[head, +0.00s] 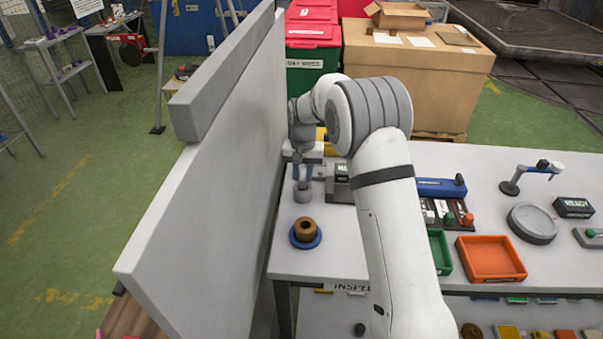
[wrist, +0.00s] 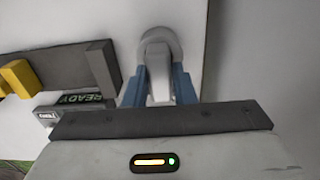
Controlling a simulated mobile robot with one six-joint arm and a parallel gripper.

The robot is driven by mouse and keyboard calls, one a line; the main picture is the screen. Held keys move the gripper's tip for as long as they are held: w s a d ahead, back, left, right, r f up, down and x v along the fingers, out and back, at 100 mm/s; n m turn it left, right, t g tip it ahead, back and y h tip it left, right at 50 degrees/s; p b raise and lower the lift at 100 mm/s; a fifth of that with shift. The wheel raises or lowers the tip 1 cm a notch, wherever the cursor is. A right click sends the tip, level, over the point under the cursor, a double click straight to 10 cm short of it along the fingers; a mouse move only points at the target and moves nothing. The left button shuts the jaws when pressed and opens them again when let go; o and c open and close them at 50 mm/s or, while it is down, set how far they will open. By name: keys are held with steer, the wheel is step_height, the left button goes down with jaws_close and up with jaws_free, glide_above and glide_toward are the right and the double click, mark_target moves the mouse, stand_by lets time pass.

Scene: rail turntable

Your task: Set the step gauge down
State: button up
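A light grey piece with a rounded end and a narrower neck, which I take to be the step gauge (wrist: 159,85), is between the two blue fingers of my gripper (wrist: 159,95). The fingers press against both sides of its neck. In the head view my gripper (head: 303,172) points down over the left end of the white table (head: 300,263), and the grey piece (head: 302,193) shows below the fingertips. I cannot tell whether its bottom touches the table.
A tall grey panel (head: 210,180) stands close on the left. A brown ring on a blue disc (head: 305,241) is in front of my gripper. A dark grey fixture (wrist: 60,68) with a yellow block and a READY sign (wrist: 85,99) are beside it. Green and orange trays (head: 490,262) are farther right.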

steer(key=o, duration=0.4)
step_height(320, 180, up, 12)
steer(key=b, duration=0.1)
steer(key=s+d+r, duration=0.6)
steer(key=s+d+r+t, duration=0.25)
steer(key=s+d, duration=0.35)
steer(key=s, duration=0.4)
steer(key=shift+t, duration=0.45)
steer(key=s+d+f, duration=0.1)
steer(key=s+d, duration=0.1)
steer(key=s, duration=0.4)
steer(key=s+d+f, duration=0.2)
steer(key=s, duration=0.5)
steer(key=s+d+f, duration=0.1)
steer(key=s+d, duration=0.1)
steer(key=s, duration=0.5)
steer(key=shift+d+f, duration=0.3)
steer(key=shift+d, duration=0.05)
